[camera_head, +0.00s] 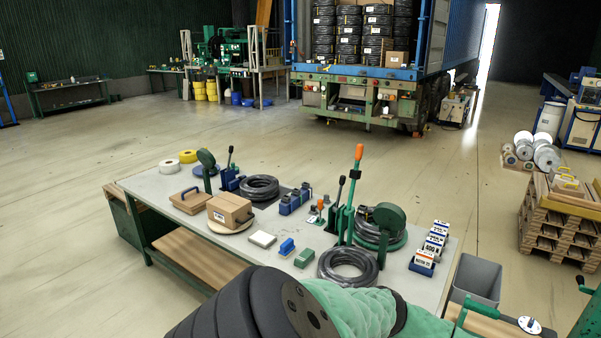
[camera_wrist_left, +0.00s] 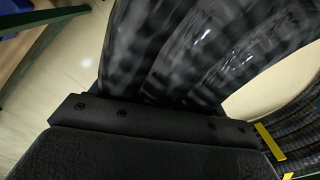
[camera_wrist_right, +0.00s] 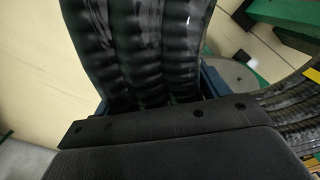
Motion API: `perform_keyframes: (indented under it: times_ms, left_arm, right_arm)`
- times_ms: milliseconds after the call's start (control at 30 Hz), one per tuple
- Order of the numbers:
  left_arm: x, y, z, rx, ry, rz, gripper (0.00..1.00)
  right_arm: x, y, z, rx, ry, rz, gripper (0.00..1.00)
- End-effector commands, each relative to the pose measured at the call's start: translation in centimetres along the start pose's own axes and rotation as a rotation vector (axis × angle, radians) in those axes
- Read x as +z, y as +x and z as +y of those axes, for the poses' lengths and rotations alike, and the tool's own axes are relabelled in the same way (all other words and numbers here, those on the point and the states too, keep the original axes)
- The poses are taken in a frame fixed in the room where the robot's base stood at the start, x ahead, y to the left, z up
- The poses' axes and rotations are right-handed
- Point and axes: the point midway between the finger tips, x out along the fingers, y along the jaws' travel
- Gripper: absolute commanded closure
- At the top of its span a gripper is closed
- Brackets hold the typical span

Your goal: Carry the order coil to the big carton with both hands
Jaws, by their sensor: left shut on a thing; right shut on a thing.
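The coil I hold is a ribbed, dark grey hose coil. Its windings fill the upper part of the left wrist view (camera_wrist_left: 215,45) and the right wrist view (camera_wrist_right: 145,50). My left gripper (camera_wrist_left: 155,112) is shut on one side of it, and my right gripper (camera_wrist_right: 165,125) is shut on another stretch. Further windings with yellow bands show at the right edge of both wrist views. I cannot make out the held coil or either gripper in the head view. I cannot identify the big carton for sure; a small brown carton (camera_head: 228,208) sits on the bench.
The grey bench (camera_head: 165,210) carries loose coils (camera_head: 348,265), hand tools and label blocks (camera_head: 430,250). A grey bin (camera_head: 477,279) stands by its right end. Stacked pallets (camera_head: 550,225) are at right. A truck loaded with coils (camera_head: 365,28) stands behind open floor.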

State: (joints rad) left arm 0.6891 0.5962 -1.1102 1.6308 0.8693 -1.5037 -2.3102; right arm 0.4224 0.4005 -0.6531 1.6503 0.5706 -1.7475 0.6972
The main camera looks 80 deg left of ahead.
Motion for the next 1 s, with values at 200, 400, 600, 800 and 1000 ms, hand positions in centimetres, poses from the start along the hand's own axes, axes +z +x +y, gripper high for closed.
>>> perform_keyframes:
  times_ms: [200,400,600,800,1000]
  left_arm:
    - [0.2,-0.7,0.0,-0.001,-0.001,-0.004,0.97]
    - [0.2,-1.5,0.1,-0.001,-0.001,-0.005,0.97]
    - [0.2,-2.4,0.0,-0.002,-0.001,-0.005,0.97]
    - [0.2,-3.3,0.0,-0.002,-0.001,-0.004,0.97]
    - [0.2,-4.2,0.0,-0.002,-0.001,-0.004,0.97]
  right_arm:
    - [-0.1,-0.6,0.1,0.0,0.001,0.003,0.97]
    - [-0.1,-1.4,0.1,0.0,0.001,0.002,0.97]
    - [-0.1,-2.3,0.1,-0.001,0.001,0.003,0.97]
    - [-0.1,-3.2,0.1,0.0,0.001,0.002,0.97]
    - [-0.2,-4.1,0.1,-0.001,0.001,0.003,0.97]
